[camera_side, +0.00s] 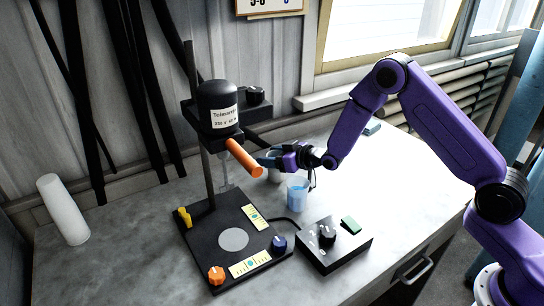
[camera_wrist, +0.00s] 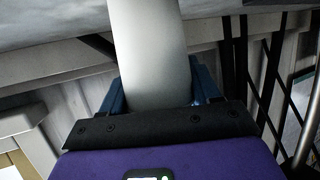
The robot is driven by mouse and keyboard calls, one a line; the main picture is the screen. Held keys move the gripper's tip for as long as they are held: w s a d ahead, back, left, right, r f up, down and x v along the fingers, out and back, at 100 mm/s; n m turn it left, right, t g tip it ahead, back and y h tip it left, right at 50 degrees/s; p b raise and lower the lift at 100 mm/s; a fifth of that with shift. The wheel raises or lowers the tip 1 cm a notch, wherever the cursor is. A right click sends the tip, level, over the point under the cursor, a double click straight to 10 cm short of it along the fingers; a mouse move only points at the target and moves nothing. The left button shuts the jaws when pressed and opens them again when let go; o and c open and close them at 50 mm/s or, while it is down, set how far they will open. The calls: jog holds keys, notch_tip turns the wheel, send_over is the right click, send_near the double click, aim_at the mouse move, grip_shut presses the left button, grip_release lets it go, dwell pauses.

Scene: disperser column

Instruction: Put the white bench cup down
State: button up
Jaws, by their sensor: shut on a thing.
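My gripper (camera_side: 268,160) is shut on the white bench cup, behind the disperser's orange handle in the side view. In the wrist view the cup (camera_wrist: 150,50) is a smooth pale body between the blue fingers of my gripper (camera_wrist: 160,90). In the side view only a small pale part of the cup (camera_side: 275,175) shows below the fingers; the handle and gripper hide the rest. I cannot tell whether its base touches the bench.
A clear beaker of blue liquid (camera_side: 297,194) stands close to the gripper. The disperser's black base plate (camera_side: 205,235) and a control box (camera_side: 334,245) stand in front. An orange handle (camera_side: 244,158) juts near the gripper. A white cylinder (camera_side: 63,210) stands at left. The bench's (camera_side: 400,190) right side is clear.

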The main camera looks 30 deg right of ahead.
jog(key=o, duration=1.2)
